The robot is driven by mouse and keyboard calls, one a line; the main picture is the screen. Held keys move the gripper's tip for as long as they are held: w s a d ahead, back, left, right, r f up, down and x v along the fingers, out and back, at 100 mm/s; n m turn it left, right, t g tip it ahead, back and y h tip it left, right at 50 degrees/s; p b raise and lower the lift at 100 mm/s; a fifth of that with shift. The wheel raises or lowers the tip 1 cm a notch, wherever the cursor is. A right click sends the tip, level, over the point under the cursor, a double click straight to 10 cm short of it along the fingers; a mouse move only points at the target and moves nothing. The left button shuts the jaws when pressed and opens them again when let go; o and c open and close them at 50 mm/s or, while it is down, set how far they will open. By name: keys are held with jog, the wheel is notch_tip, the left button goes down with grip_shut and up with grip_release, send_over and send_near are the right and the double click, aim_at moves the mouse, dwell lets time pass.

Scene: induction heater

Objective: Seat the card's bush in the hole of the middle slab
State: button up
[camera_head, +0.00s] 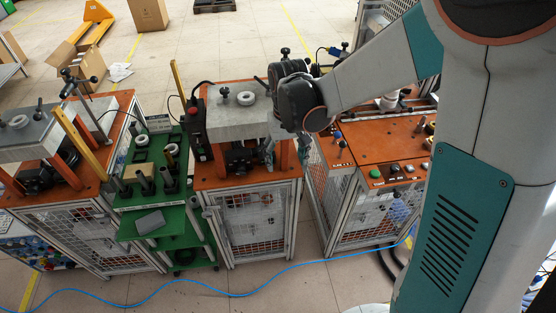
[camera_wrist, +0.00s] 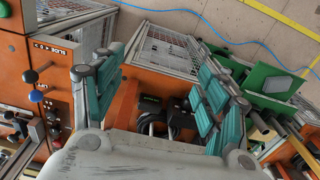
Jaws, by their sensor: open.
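The middle slab (camera_head: 238,118) is a grey block on the orange-topped middle stand. A pale ring (camera_head: 246,98) and a dark knob (camera_head: 224,92) show on its top; I cannot tell whether the ring is a loose bush or the hole's rim. A small pale card (camera_head: 158,123) stands at the back of the green cart; its print is unreadable. Pale ring-shaped bushes (camera_head: 142,140) (camera_head: 172,148) are on the cart. My gripper (camera_head: 272,153) hangs at the slab's right side. In the wrist view my gripper (camera_wrist: 155,95) has its teal fingers wide apart with nothing held.
A left slab (camera_head: 30,138) stands further left. A control desk (camera_head: 385,172) is at the right. A blue cable crosses the floor in front.

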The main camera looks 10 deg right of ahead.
jog(key=w+d+f+b, duration=0.2)
jog(key=d+f+b, duration=0.4)
jog(key=f+b, duration=0.2)
jog(key=shift+d+f, duration=0.15)
jog(key=shift+f, duration=0.4)
jog(key=shift+r, duration=0.1)
jog(key=s+r+t, duration=0.7)
jog(key=s+r, duration=0.7)
jog(key=s, duration=0.4)
jog(key=shift+s, duration=0.4)
jog(key=shift+d+f, duration=0.1)
jog(key=shift+c, duration=0.4)
dwell(0.8)
